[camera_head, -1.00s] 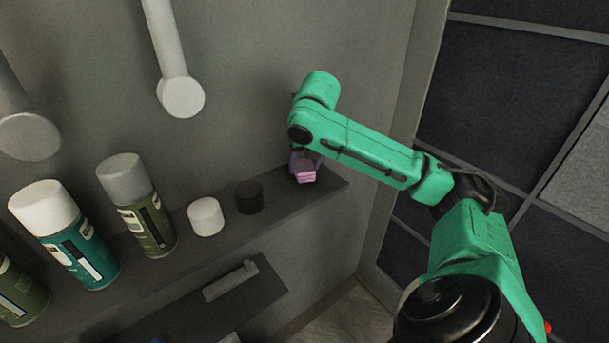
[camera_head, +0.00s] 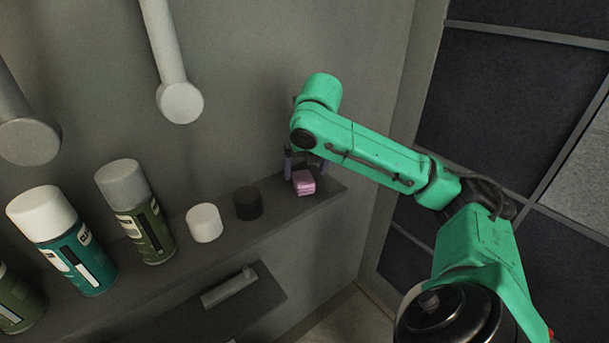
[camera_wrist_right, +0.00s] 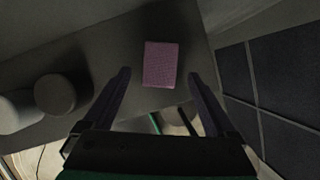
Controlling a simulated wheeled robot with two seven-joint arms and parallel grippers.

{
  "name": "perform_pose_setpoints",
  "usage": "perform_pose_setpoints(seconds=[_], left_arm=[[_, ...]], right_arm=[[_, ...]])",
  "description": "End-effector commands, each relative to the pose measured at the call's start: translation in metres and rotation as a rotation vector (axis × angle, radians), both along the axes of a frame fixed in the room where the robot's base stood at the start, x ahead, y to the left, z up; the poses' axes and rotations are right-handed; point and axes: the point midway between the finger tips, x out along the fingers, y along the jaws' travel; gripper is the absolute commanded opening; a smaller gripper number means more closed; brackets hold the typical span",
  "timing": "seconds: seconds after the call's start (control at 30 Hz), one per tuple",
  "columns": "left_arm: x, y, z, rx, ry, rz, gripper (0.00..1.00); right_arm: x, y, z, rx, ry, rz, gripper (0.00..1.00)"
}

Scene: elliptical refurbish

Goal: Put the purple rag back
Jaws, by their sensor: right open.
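The purple rag (camera_head: 304,183), a small folded pinkish-purple block, lies on the right end of the upper grey shelf (camera_head: 275,212). My right gripper (camera_head: 304,165) is open just above and behind it, partly hidden by my green arm. In the right wrist view the rag (camera_wrist_right: 161,65) lies flat on the shelf, ahead of and between the lines of the two spread fingers (camera_wrist_right: 158,85). The fingers do not touch it. My left gripper is not in view.
A black cap (camera_head: 248,203) and a white cap (camera_head: 205,223) stand left of the rag. Spray cans, one green (camera_head: 142,215) and one teal (camera_head: 68,245), stand farther left. A lower shelf (camera_head: 238,305) holds a grey bar. White pegs (camera_head: 180,102) stick out from the wall above.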

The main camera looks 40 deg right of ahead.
Motion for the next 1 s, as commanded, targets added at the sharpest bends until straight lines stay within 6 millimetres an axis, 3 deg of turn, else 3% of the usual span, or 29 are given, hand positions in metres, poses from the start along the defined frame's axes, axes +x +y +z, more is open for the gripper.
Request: perform_pose_setpoints(seconds=[0.03, 0.2, 0.33, 1.0], left_arm=[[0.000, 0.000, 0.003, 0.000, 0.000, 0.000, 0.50], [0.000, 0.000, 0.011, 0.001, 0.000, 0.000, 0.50], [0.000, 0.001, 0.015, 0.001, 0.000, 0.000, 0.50], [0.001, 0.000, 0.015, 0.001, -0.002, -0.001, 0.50]], right_arm=[[-0.003, 0.003, 0.016, 0.000, -0.008, 0.001, 0.91], [-0.020, 0.012, 0.058, 0.000, -0.007, 0.001, 0.91], [-0.027, 0.016, 0.077, 0.000, -0.003, 0.002, 0.91], [-0.030, 0.016, 0.080, -0.001, 0.000, 0.000, 0.91]])
